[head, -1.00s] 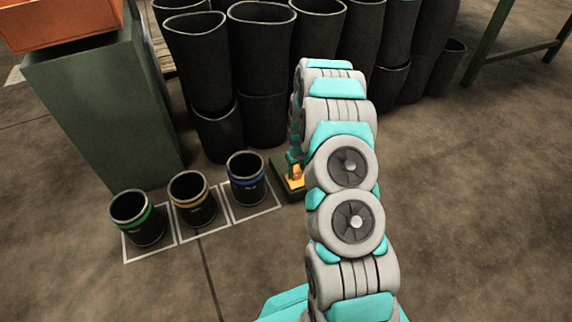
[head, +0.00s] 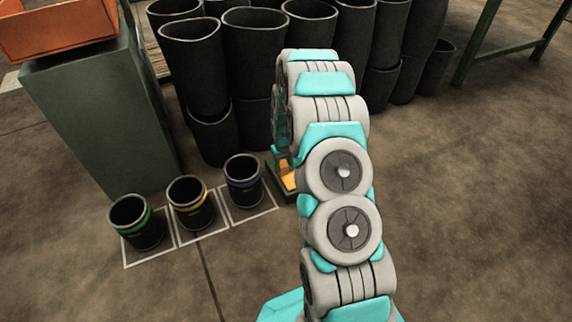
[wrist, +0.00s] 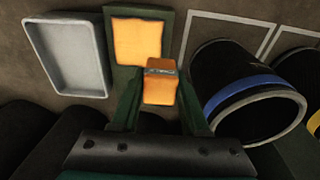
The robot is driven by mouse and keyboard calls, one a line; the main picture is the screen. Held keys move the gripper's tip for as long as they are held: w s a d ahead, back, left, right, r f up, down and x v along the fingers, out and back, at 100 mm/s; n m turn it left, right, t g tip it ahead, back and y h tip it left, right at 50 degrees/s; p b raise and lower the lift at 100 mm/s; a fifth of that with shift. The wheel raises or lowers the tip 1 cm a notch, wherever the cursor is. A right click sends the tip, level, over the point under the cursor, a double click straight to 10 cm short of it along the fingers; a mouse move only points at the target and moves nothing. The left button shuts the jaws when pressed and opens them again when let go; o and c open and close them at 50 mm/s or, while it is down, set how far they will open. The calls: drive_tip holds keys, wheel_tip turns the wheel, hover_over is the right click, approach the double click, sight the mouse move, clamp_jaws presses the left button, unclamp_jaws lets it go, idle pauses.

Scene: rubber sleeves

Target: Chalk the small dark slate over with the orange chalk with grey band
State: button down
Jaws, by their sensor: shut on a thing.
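The orange chalk with a grey band (wrist: 160,88) is held between the fingers of my gripper (wrist: 158,104) in the wrist view. The small slate has a dark green frame (wrist: 113,52), and its face is covered almost wholly in orange, with thin dark margins. The chalk overlaps the slate's lower right corner in the picture; I cannot tell whether it touches. In the head view the slate (head: 289,195) lies on the floor, mostly hidden behind my arm, with a bit of orange showing.
A grey tray (wrist: 68,58) lies left of the slate in the wrist view. Black sleeves with blue (head: 243,182), yellow (head: 190,203) and green (head: 137,224) bands stand on marked floor squares. Large black sleeves (head: 250,60) stand behind. Open floor (head: 480,210) lies to the right.

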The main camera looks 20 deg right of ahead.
drive_tip(key=shift+r, duration=1.05)
